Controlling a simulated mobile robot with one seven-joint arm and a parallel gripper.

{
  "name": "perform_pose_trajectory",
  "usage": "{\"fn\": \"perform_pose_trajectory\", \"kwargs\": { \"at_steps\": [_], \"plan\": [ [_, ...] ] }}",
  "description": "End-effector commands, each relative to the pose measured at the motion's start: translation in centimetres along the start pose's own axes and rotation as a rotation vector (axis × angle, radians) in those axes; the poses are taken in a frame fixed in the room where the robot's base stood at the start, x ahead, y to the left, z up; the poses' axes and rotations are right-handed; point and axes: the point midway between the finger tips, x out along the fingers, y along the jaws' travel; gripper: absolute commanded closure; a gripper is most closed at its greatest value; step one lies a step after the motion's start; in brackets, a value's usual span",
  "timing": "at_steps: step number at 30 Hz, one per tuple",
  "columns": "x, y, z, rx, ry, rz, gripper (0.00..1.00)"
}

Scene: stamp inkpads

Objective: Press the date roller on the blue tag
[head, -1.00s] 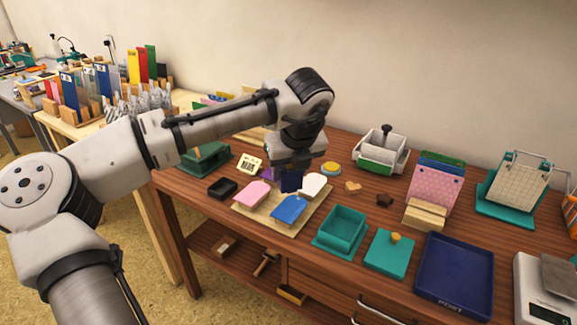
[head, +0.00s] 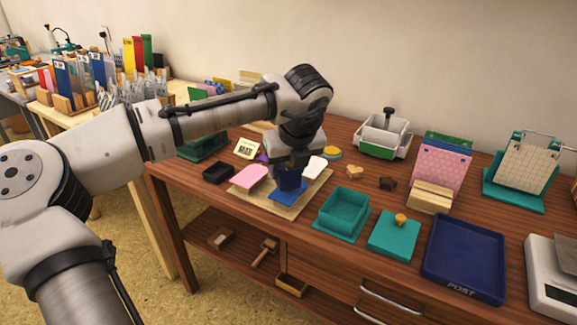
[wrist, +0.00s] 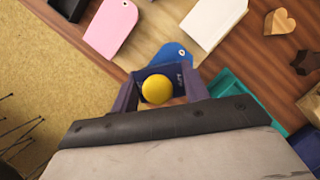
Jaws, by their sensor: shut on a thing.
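My gripper (head: 290,166) is shut on the date roller (head: 290,181), a dark blue block. The wrist view shows the roller's round yellow knob (wrist: 157,89) between the fingers. The roller is upright over the blue tag (head: 284,197), which lies on a pale board (head: 313,192). It covers much of the tag, and its lower end is at or very near the tag's surface; I cannot tell whether they touch. In the wrist view the holed end of the blue tag (wrist: 172,53) shows beyond the roller.
A pink tag (head: 248,178) lies left of the blue tag and a white tag (head: 315,165) behind it to the right. A teal open box (head: 343,208), a teal lidded pad (head: 395,237) and a navy tray (head: 464,257) stand to the right. A small black tray (head: 217,173) is at left.

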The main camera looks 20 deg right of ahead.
Motion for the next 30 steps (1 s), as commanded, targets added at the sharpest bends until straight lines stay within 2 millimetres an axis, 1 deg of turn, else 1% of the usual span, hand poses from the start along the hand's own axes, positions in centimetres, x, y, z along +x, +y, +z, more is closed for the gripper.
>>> {"fn": "perform_pose_trajectory", "kwargs": {
  "at_steps": [11,30],
  "plan": [
    [0.03,-0.02,-0.01,0.000,-0.001,-0.001,0.81],
    [0.73,-0.02,-0.29,0.000,0.000,-0.001,0.81]
  ]
}}
